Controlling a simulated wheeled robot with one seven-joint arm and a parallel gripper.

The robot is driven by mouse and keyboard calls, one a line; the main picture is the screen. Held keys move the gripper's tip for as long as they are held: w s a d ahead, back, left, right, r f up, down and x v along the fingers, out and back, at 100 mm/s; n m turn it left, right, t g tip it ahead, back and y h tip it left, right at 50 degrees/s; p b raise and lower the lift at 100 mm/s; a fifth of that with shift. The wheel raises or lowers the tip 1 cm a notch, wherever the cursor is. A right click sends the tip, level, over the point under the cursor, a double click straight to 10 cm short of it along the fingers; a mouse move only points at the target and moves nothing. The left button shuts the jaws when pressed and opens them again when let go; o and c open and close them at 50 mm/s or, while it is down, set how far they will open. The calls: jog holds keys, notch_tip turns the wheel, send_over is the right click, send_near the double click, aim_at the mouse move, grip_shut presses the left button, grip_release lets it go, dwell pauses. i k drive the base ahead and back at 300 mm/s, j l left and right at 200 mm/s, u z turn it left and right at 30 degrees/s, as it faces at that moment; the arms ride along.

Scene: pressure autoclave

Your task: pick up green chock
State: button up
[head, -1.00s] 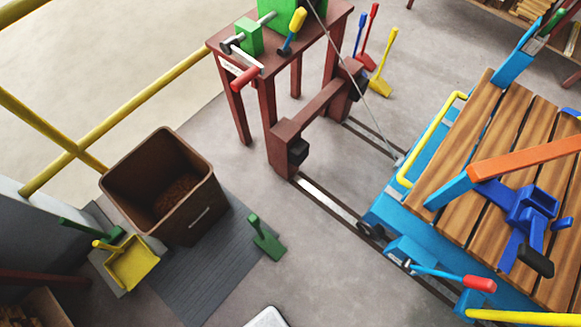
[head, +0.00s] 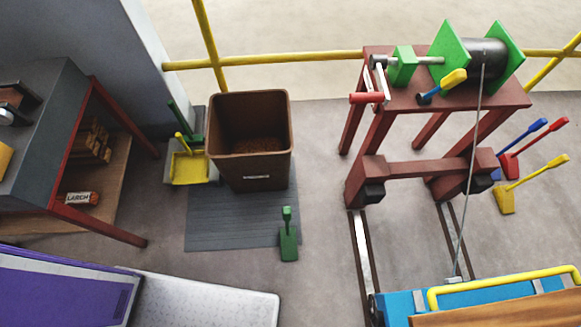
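The green chock (head: 288,243) is a small wedge with an upright handle in the head view. It stands on the floor at the right front edge of a grey ribbed mat (head: 215,230), in front of the brown bin. Nothing covers it. My gripper is not in view, so its state and its place relative to the chock do not show.
A brown bin (head: 250,171) stands on the mat, with a yellow dustpan (head: 188,167) beside it. Right are a red winch stand (head: 415,168), floor rails (head: 362,250) and several coloured chocks. A pale flat-topped thing (head: 215,297) lies in front. Floor between chock and rails is clear.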

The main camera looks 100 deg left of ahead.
aim_at(288, 235)
jog(key=i+l+u, duration=0.1)
jog(key=u, duration=0.4)
jog(key=i+l+u, duration=0.1)
jog(key=u, duration=0.35)
jog(key=i+l+u, duration=0.1)
jog(key=u, duration=0.4)
jog(key=l+u, duration=0.25)
jog(key=u, duration=0.2)
jog(key=l+u, duration=0.2)
jog(key=u, duration=0.3)
jog(key=l+u, duration=0.2)
jog(key=u, duration=0.3)
jog(key=l+u, duration=0.2)
jog(key=u, duration=0.25)
jog(key=k+l+u, duration=0.1)
jog(key=u, duration=0.15)
jog(key=k+l+u, duration=0.1)
jog(key=u, duration=0.15)
jog(key=l, duration=0.1)
